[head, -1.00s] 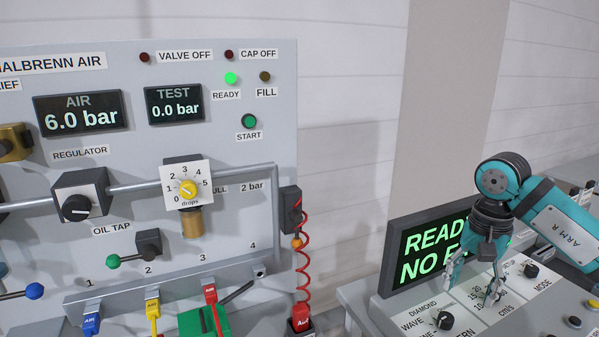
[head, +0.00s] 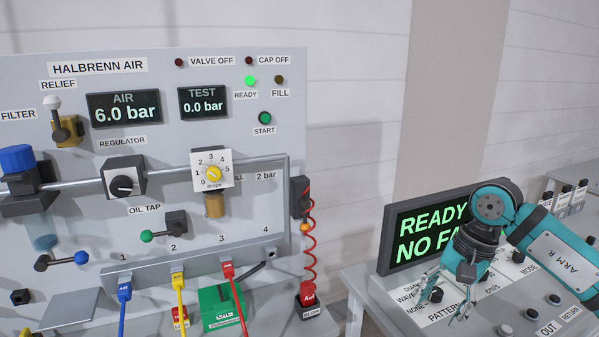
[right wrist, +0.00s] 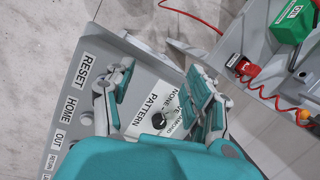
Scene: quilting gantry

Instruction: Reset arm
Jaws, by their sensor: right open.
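My right gripper (head: 445,300) is open and empty, low over the console (head: 408,318) at the right of the head view. Its fingers are on either side of the black PATTERN knob (right wrist: 158,121) in the right wrist view; I cannot tell whether they touch it. A RESET label (right wrist: 84,70) sits along the console's edge in the right wrist view, beside a HOME label (right wrist: 70,108). No control beside the RESET label is clear to see. The screen (head: 425,228) reads READY and NO FA, the rest hidden behind my right arm. My left gripper is not in view.
The Halbrenn air panel (head: 330,85) would be left of the console; its wall panel (head: 225,125) carries displays, a regulator knob (head: 123,186) and colored hoses. A red coiled hose (head: 312,250) hangs at its right edge. A green box (head: 220,307) stands below.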

